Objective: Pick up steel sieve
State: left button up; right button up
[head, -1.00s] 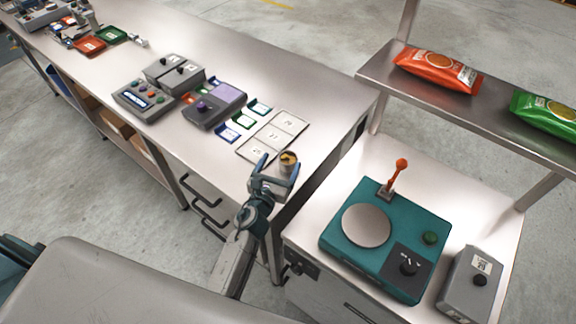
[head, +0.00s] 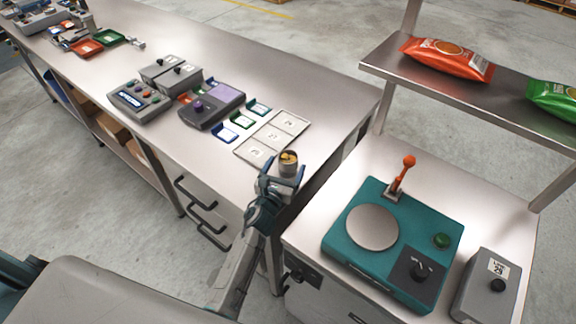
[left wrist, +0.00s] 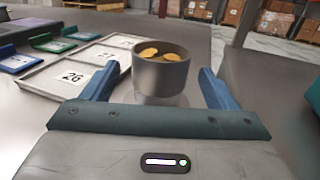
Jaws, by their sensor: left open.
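The steel sieve (head: 289,167) is a small round metal cup with yellow pieces inside. It stands near the right end of the long steel bench. It also shows in the left wrist view (left wrist: 161,72), upright and centred ahead of the jaws. My left gripper (head: 280,172) is open, its two blue fingers on either side of the sieve's near part; in the left wrist view the gripper (left wrist: 157,88) shows a gap between each finger and the sieve. My right gripper is not in view.
A white tray with numbered cells (head: 272,138) lies just behind and left of the sieve. Small coloured trays and a purple-topped device (head: 212,105) stand farther left. A teal scale (head: 390,245) and grey box sit on the right-hand table, under a shelf (head: 450,100) with bags.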

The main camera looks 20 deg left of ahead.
pick_arm(q)
jog(key=shift+w+f, duration=0.1)
jog(key=shift+w, duration=1.3)
jog(key=shift+c, duration=0.8)
jog(key=c, duration=1.1)
jog(key=shift+r, duration=0.25)
